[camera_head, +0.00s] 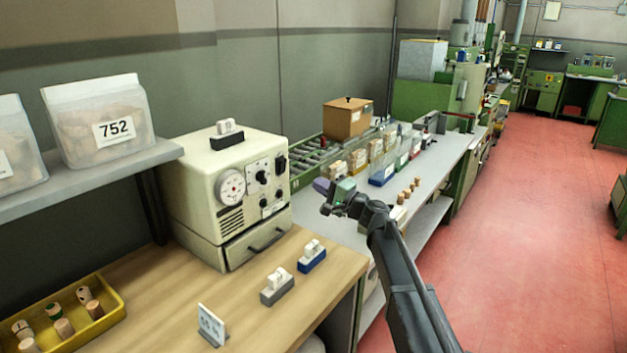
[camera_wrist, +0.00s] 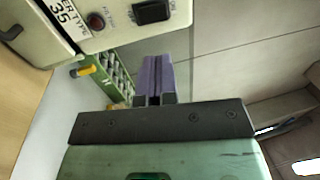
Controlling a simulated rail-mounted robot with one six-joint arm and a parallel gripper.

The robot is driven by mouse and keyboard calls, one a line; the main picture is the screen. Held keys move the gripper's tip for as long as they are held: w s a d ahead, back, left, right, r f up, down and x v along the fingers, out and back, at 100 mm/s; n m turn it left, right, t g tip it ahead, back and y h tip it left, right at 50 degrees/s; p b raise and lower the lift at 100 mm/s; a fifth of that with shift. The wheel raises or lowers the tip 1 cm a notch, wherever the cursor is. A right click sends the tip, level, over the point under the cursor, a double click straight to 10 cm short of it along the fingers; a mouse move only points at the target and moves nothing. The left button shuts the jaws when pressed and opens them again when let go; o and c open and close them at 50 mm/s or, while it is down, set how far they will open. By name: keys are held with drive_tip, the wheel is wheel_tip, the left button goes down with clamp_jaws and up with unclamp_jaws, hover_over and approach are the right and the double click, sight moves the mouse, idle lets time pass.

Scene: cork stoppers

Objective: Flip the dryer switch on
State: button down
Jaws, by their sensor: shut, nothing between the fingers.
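The dryer (camera_head: 226,190) is a cream box with dials, knobs and a drawer, standing on the wooden bench. Its black switch (camera_head: 281,165) is at the upper right of the front panel. In the wrist view the black rocker switch (camera_wrist: 154,11) shows at the top edge beside a dark red lamp (camera_wrist: 96,21), with lettering partly readable. I cannot tell which way the rocker is set. My gripper (camera_head: 321,186) is right of the dryer's front, apart from it. Its purple fingers (camera_wrist: 159,77) are together and empty in the wrist view, below the switch.
Two stopper holders (camera_head: 277,287) (camera_head: 312,257) and a small sign (camera_head: 211,326) stand on the bench before the dryer. A yellow tray (camera_head: 112,314) of stoppers is at left.

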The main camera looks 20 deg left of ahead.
sight(284, 163)
drive_tip(key=p+x, duration=0.2)
drive_tip(key=x, duration=1)
drive_tip(key=shift+d, duration=0.1)
